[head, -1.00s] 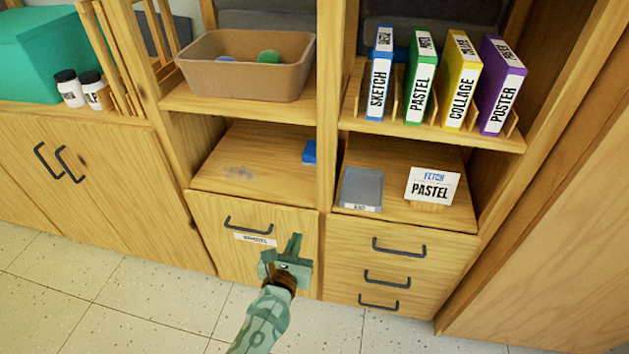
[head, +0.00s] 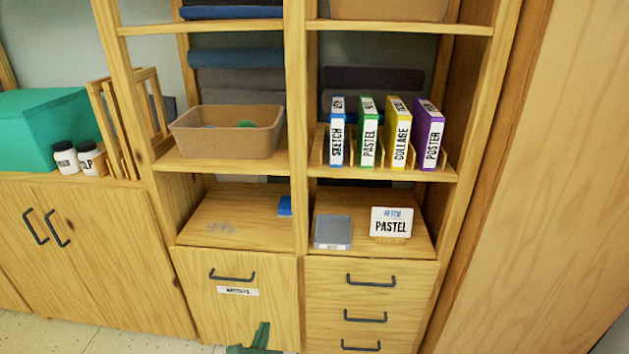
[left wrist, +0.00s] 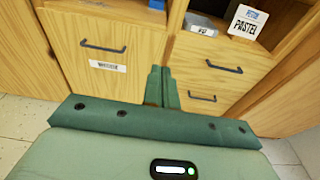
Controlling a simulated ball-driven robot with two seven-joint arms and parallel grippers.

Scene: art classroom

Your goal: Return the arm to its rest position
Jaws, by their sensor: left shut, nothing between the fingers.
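My left gripper (head: 260,338) shows only its green fingers at the bottom edge of the head view, in front of the cabinet door with the white label. In the left wrist view its fingers (left wrist: 161,88) are shut together with nothing between them, pointing at the cabinet fronts. The rest of the left arm is below the head view. My right gripper is in neither view.
The labelled door (head: 236,291) and a stack of drawers (head: 371,300) stand close ahead, with protruding dark handles. Above are a grey tray (head: 333,232), a "PASTEL" card (head: 391,222), several upright boxes and a brown bin (head: 227,131). Floor (head: 110,340) shows at lower left.

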